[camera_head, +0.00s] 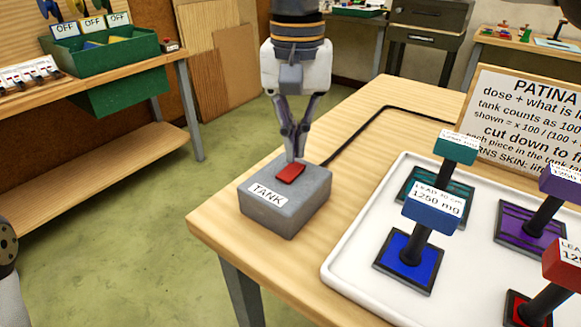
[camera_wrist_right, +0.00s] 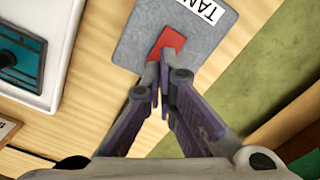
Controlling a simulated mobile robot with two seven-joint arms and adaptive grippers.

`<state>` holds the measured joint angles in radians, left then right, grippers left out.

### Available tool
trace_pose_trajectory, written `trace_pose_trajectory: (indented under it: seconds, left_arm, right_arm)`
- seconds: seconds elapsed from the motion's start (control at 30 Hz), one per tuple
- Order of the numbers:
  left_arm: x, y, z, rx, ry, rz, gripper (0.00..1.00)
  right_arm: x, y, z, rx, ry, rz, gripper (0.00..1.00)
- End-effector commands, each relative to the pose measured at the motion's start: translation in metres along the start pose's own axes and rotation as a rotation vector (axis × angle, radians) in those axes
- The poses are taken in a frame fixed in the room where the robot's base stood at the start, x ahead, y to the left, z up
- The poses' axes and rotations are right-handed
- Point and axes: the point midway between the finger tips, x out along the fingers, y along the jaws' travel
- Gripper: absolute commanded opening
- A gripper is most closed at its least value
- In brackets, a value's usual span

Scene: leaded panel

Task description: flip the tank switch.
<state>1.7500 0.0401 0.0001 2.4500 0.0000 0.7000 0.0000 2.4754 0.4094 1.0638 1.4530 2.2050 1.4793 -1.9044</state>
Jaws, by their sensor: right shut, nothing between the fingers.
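The tank switch is a grey box (camera_head: 285,213) labelled TANK with a red rocker (camera_head: 290,173) on its top, at the near left corner of the wooden table. The box (camera_wrist_right: 140,40) and the red rocker (camera_wrist_right: 168,42) also show in the right wrist view. My right gripper (camera_head: 292,157) points down with its fingers shut and empty. Its tips are at the far edge of the red rocker, touching it or just above; I cannot tell which. In the right wrist view the fingertips (camera_wrist_right: 157,70) overlap the rocker's edge. My left gripper is not in view.
A white tray (camera_head: 345,262) with several coloured, labelled stands is right of the box. A black cable (camera_head: 370,122) runs behind it. A PATINA sign (camera_head: 520,115) stands at the back right. A bench with a green bin (camera_head: 110,72) and OFF labels is at the left.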

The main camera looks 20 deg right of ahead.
Motion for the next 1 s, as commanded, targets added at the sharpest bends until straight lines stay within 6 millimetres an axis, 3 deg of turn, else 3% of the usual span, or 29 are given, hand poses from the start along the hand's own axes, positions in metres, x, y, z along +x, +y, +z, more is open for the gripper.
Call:
trace_pose_trajectory:
  seconds: [1.0]
  left_arm:
    - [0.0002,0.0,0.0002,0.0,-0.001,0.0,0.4]
  right_arm:
    - [0.0059,0.0,0.0,-0.001,0.0,0.001,0.0]
